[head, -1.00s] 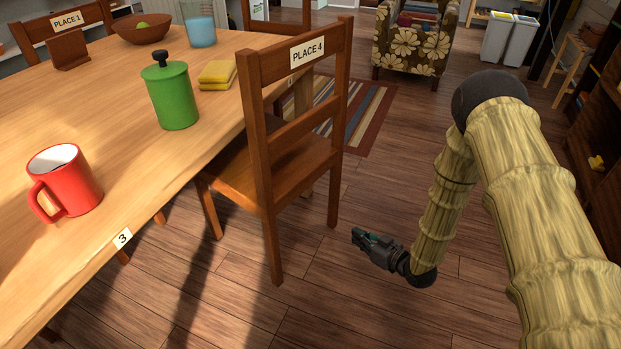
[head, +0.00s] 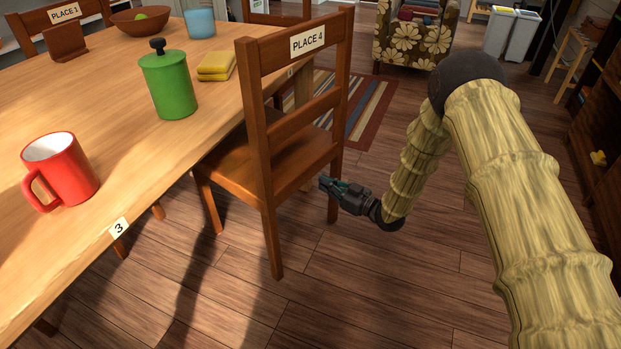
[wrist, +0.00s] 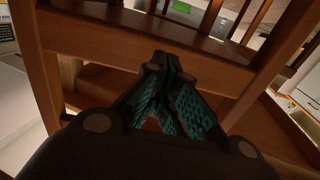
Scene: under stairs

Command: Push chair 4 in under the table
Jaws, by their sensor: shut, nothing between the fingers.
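Chair 4 (head: 299,121) is a brown wooden chair with a "PLACE 4" label on its top rail. It stands at the table's right side, with its seat (head: 238,172) partly under the table edge and its back outside it. The wooden table (head: 118,160) fills the left of the head view. My gripper (head: 322,184) is shut and empty, low beside the chair's right rear leg and pointing left toward the chair. In the wrist view the closed fingertips (wrist: 168,62) are in front of brown chair rails; whether they touch cannot be told.
A red mug (head: 60,170), a green canister (head: 168,84), yellow sponges (head: 216,67) and a blue cup (head: 199,22) stand on the table. A floral armchair (head: 415,38) and striped rug (head: 362,110) lie behind. The floor (head: 330,290) in front is clear.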

